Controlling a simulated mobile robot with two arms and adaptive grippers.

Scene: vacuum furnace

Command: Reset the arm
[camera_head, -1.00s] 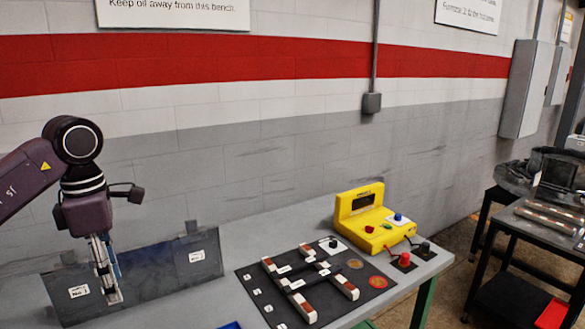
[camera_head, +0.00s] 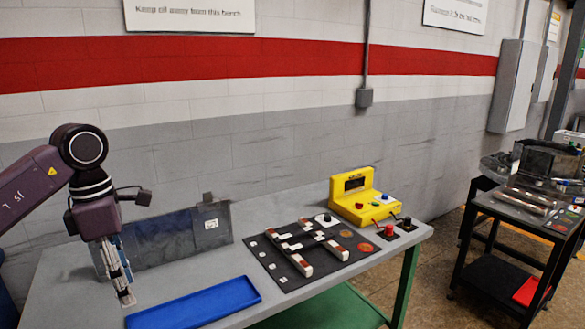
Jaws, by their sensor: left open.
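My left arm comes in from the left edge, a dark purple link bending down at a joint with a round black cap. My left gripper (camera_head: 125,287) points down over the left part of the grey bench (camera_head: 75,270), in front of a dark upright panel. Its fingers are open, and I see nothing between them. It is left of the blue tray (camera_head: 195,305) and well left of the black mat with blocks. Whether the fingertips touch the bench I cannot tell. My right gripper is not in view.
The dark panel (camera_head: 170,238) stands behind my left gripper. A black mat (camera_head: 262,255) holds red-and-white blocks. A yellow instrument (camera_head: 352,200) stands at the back right of the bench. A dark cart (camera_head: 500,245) stands farther right, with open floor between.

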